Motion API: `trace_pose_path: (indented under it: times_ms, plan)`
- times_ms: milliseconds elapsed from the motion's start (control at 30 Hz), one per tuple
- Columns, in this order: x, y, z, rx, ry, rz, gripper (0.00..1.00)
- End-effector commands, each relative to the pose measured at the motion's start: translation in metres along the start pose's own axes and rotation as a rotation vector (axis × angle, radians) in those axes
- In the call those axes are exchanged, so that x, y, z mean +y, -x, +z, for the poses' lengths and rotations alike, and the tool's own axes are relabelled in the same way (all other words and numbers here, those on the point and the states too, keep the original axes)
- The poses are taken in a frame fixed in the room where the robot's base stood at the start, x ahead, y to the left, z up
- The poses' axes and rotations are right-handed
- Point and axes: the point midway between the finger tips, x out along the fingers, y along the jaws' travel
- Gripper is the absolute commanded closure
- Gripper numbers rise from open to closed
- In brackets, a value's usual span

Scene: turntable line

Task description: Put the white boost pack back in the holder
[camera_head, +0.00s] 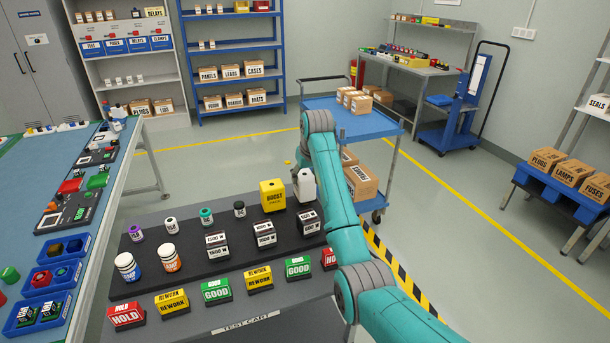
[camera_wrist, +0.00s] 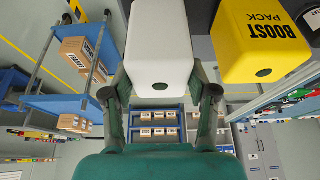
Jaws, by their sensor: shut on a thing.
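The white boost pack (camera_wrist: 160,45) is between the two fingers of my gripper (camera_wrist: 161,92) in the wrist view, and the gripper is shut on it. In the head view the white pack (camera_head: 306,186) shows at the back right of the dark cart top, partly behind my arm. A yellow boost pack (camera_head: 272,195) stands just left of it; it also shows in the wrist view (camera_wrist: 262,42), apart from the white pack. My gripper is mostly hidden behind my arm in the head view. I cannot make out the holder.
The test cart (camera_head: 245,329) bears several black-and-white blocks, small jars and two white bottles (camera_head: 127,266). A front row of HOLD, REWORK and GOOD blocks (camera_head: 216,290) lines its edge. A blue trolley (camera_head: 347,122) with cartons stands behind my arm. A parts table is left.

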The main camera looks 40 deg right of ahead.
Motion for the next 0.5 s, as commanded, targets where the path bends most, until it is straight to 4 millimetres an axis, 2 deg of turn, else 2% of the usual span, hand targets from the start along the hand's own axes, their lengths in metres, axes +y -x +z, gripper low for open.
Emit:
trace_pose_path:
  times_ms: [500]
  plan:
    - [0.0000, -0.0058, 0.0018, 0.003, 0.000, 0.000, 1.00]
